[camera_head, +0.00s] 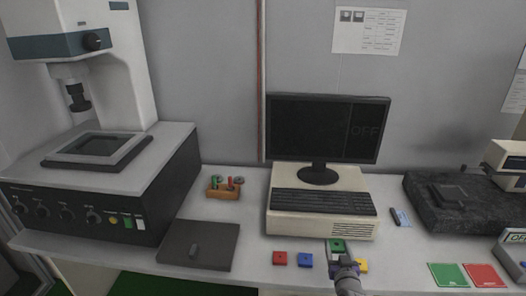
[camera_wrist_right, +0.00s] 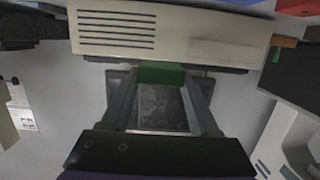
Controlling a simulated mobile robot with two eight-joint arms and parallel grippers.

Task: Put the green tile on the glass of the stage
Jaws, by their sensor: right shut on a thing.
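The green tile (camera_head: 337,245) is between the fingertips of my right gripper (camera_head: 339,254), just in front of the computer case. In the right wrist view the green tile (camera_wrist_right: 160,72) spans the gap between the two fingers of my right gripper (camera_wrist_right: 160,80), which is shut on it. I cannot tell how far it is above the table. The stage is on the large dark-sided instrument at the left, with a dark glass (camera_head: 95,145) inside a raised frame. My right gripper is far to the right of that stage. My left gripper is not in view.
A red tile (camera_head: 280,258), a blue tile (camera_head: 305,260) and a partly hidden yellow tile (camera_head: 362,265) lie near the front edge.

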